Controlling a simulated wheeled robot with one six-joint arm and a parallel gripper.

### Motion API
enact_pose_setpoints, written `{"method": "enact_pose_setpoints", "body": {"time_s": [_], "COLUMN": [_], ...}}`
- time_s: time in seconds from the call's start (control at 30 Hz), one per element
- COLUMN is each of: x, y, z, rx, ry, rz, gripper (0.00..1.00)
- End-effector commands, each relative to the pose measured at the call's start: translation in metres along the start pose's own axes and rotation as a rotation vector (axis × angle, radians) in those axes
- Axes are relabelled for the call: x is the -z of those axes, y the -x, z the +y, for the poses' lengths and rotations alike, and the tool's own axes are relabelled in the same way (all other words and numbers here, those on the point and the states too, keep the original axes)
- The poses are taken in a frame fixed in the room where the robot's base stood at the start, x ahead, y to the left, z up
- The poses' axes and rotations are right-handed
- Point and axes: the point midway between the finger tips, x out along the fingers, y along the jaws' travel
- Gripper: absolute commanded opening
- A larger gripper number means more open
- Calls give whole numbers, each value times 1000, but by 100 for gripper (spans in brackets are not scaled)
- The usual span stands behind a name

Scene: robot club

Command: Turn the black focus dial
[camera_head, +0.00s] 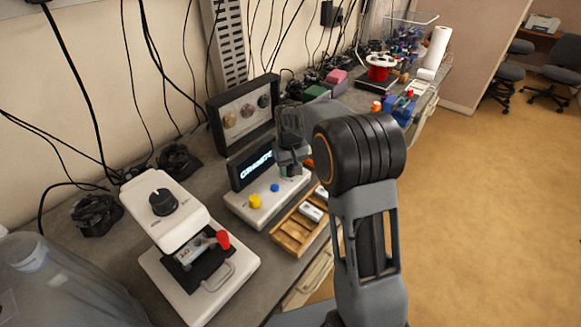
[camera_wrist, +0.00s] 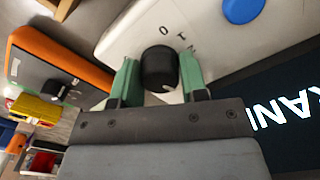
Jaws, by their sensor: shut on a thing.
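In the wrist view, a black dial (camera_wrist: 158,66) with a pale mark on its rim stands on a white panel (camera_wrist: 135,40). A few letters are printed around it, partly hidden. The green fingers of my gripper (camera_wrist: 160,82) are on either side of the dial and shut on it. In the head view, my gripper (camera_head: 290,167) is at the right end of the white panel (camera_head: 233,196) with the lit display (camera_head: 252,165), and the dial there is hidden. Another black dial (camera_head: 163,202) is on top of a white device (camera_head: 165,225) at the left, away from my gripper.
The panel also has a yellow button (camera_head: 255,201) and a blue button (camera_head: 275,188). A wooden tray (camera_head: 285,243) lies in front of it. A dark box with round knobs (camera_head: 243,112) stands behind. An orange and grey object (camera_wrist: 60,55) is close by in the wrist view.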

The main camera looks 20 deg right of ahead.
Motion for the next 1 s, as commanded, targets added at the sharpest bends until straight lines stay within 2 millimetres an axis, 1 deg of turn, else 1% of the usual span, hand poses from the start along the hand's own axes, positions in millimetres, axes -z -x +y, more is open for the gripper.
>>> {"method": "enact_pose_setpoints", "body": {"time_s": [0.07, 0.1, 0.33, 0.57, 0.67, 0.77, 0.83, 1.0], "x": [1, 1, 1, 0, 1, 1, 1, 1], "y": [2, 2, 1, 1, 5, 17, 29, 65], "z": [0, 0, 0, 0, 0, 0, 0, 0], "rx": [0, 0, 0, 0, 0, -1, -1, -1], "ry": [1, 1, 1, 1, 1, 1, 1, 1], "rz": [6, 6, 3, 2, 4, 6, 6, 6], "gripper": [17, 43, 65, 66, 66, 66, 66, 66]}}
